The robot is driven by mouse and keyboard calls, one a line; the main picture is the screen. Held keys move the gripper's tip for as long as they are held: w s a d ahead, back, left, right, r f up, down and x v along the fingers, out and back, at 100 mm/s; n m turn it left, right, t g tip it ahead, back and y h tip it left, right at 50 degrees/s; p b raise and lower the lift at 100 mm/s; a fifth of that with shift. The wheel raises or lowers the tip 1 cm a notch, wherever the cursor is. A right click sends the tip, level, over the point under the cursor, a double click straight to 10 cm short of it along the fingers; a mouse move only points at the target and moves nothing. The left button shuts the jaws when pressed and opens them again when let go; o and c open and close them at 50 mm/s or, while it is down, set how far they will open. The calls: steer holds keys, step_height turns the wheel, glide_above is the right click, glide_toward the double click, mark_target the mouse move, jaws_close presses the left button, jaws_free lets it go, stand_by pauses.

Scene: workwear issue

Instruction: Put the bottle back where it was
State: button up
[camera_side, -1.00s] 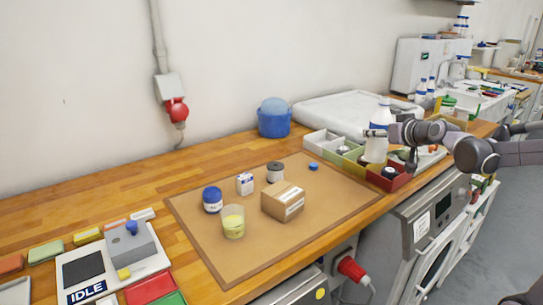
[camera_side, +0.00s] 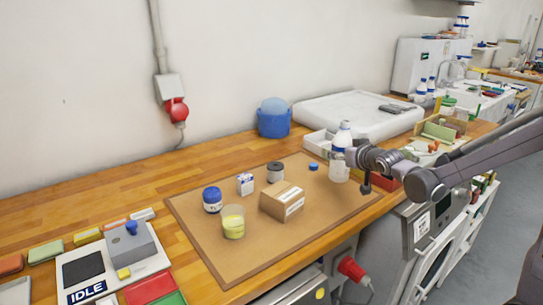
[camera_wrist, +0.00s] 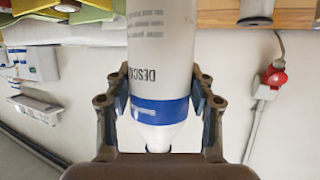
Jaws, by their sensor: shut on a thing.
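The bottle (camera_side: 342,138) is white with a blue band and stands upright in my gripper (camera_side: 352,163), over the right end of the brown mat (camera_side: 200,241). I cannot tell whether its base touches the mat. In the wrist view the bottle (camera_wrist: 161,55) sits between both fingers of my gripper (camera_wrist: 160,105), which close on it around the blue band. Its printed label appears upside down there.
On the mat are a cardboard box (camera_side: 282,202), a blue-lidded jar (camera_side: 212,200), a yellow-filled beaker (camera_side: 233,222), a small white box (camera_side: 245,184), a grey-lidded jar (camera_side: 275,172) and a blue cap (camera_side: 313,167). Divided bins (camera_side: 318,144) stand behind the bottle.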

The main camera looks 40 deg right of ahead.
mark_target(338, 169)
steer(key=shift+w+a+f, duration=0.6)
steer(key=shift+w+a, duration=0.1)
steer(key=shift+f, duration=2)
steer(key=shift+f, duration=0.1)
steer(key=o, duration=1.4)
steer(key=shift+s+r, duration=0.2)
steer(key=v, duration=1.2)
steer(key=s+a+f+n+g+y, duration=0.3)
steer(key=s+a+n+g+y, duration=0.1)
steer(key=s+a, duration=0.7)
steer(key=s+g+y, duration=0.1)
steer(key=s, duration=0.1)
steer(key=shift+s+a+g, duration=0.3)
steer(key=shift+s+a, duration=0.1)
